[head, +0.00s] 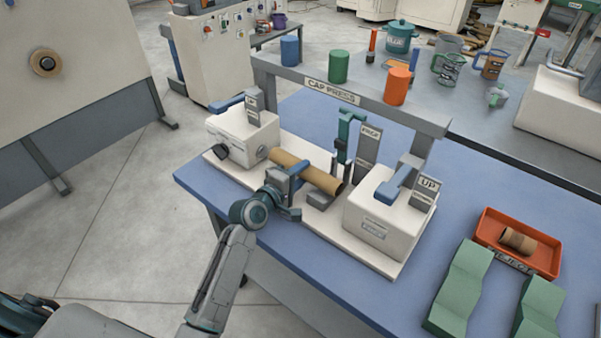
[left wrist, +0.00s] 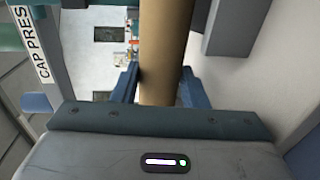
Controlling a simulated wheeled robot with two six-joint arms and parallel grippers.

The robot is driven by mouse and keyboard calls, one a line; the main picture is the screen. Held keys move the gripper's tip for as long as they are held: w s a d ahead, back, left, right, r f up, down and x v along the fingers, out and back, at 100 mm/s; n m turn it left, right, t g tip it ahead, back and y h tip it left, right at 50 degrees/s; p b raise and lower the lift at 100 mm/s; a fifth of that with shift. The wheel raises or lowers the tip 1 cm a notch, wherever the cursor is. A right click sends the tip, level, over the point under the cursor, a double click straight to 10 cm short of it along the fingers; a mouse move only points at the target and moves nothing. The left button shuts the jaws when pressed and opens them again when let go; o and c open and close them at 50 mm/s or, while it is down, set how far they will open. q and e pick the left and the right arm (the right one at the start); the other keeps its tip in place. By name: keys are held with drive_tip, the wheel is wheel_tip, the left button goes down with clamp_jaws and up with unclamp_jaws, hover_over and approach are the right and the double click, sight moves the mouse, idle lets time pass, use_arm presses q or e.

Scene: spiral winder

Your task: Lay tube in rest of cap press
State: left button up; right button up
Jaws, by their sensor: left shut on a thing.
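A brown cardboard tube (head: 305,172) lies roughly level over the middle of the cap press (head: 310,212), between its two white end blocks. My left gripper (head: 292,184) is shut on the tube near its middle. In the left wrist view the tube (left wrist: 165,50) runs between the two blue fingers (left wrist: 160,88). The left white block (head: 243,138) and the right white block (head: 387,210) each carry a blue lever. A teal clamp (head: 348,135) stands behind the tube. The rest under the tube is mostly hidden, so I cannot tell whether they touch. My right gripper is not in view.
An orange reject tray (head: 490,236) holding a short brown roll (head: 518,240) lies at the right. Green angled supports (head: 460,288) stand in front of it. A grey frame with the cap press sign (head: 332,91) rises behind the press, with coloured cylinders above it.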

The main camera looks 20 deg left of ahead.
use_arm(q)
drive_tip(key=shift+f, duration=0.65)
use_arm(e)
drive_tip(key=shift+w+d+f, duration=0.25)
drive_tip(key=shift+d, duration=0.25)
use_arm(q)
drive_tip(key=o, duration=1.1)
drive_tip(key=shift+s+f, duration=0.1)
drive_tip(key=shift+c, duration=0.2)
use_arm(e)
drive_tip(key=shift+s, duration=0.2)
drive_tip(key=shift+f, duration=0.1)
use_arm(q)
drive_tip(key=shift+s, duration=0.25)
drive_tip(key=v, duration=0.5)
drive_tip(key=b+v, duration=0.1)
drive_tip(key=v, duration=0.3)
drive_tip(key=shift+s+a+r, duration=0.2)
drive_tip(key=shift+s+r, duration=0.1)
drive_tip(key=shift+s+a+r, duration=0.1)
drive_tip(key=shift+s, duration=0.15)
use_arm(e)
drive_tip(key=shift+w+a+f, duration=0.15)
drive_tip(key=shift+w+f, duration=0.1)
